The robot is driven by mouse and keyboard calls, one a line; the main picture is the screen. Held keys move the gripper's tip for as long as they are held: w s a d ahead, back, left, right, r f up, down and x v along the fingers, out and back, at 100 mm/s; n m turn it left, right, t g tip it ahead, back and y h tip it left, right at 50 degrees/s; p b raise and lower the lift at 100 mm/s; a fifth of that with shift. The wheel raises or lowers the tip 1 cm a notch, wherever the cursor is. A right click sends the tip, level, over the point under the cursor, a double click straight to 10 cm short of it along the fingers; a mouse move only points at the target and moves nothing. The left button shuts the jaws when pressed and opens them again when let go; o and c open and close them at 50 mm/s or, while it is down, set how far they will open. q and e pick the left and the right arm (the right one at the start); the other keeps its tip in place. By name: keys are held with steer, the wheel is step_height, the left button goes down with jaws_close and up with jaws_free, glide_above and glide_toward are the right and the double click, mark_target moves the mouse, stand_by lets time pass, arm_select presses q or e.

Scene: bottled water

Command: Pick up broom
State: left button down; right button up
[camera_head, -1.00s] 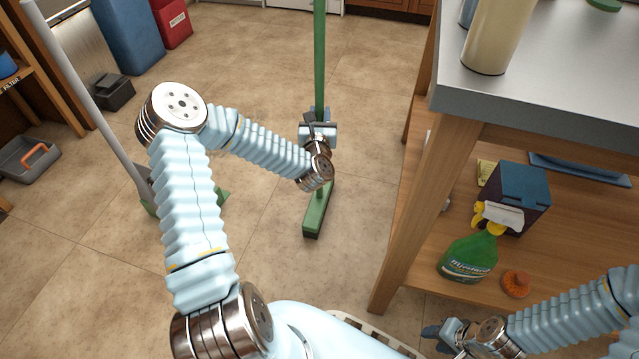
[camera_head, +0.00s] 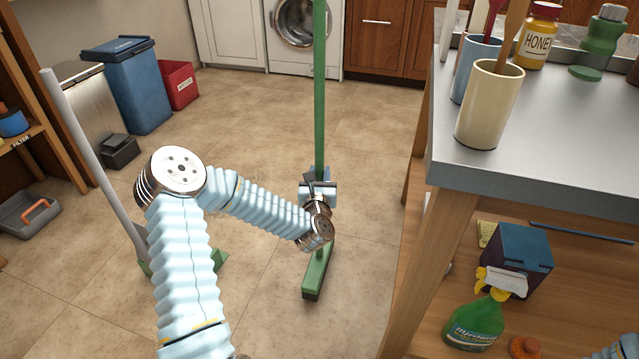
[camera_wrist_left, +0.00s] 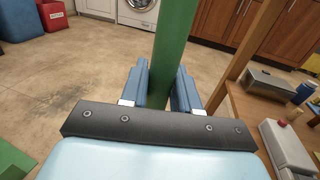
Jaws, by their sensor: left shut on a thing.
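The broom has a long green handle (camera_head: 320,90) and a green block-like head (camera_head: 318,272), and stands upright on the open floor in the middle of the head view. My left gripper (camera_head: 318,182) is shut on the handle a little above the head. In the left wrist view, the green handle (camera_wrist_left: 172,50) runs up between the two blue fingers of my left gripper (camera_wrist_left: 160,85). I cannot tell whether the head touches the floor. My right gripper is out of view; only a bit of its arm shows at the bottom right corner.
A wooden table (camera_head: 445,165) with a grey top stands close on the right, holding cups and bottles. Its lower shelf holds a green spray bottle (camera_head: 475,322). A grey pole (camera_head: 95,160) with a green base stands at left. Blue (camera_head: 140,90) and red (camera_head: 180,85) bins stand behind. Floor around the broom is clear.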

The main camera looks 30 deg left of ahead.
arm_select(q)
steer(key=s+d+r+p, duration=0.2)
steer(key=s+d+r, duration=0.2)
steer(key=r, duration=0.3)
steer(key=s+d+r+p, duration=0.2)
steer(key=s+d+r, duration=0.3)
steer(key=d+r, duration=0.2)
steer(key=shift+r, duration=0.25)
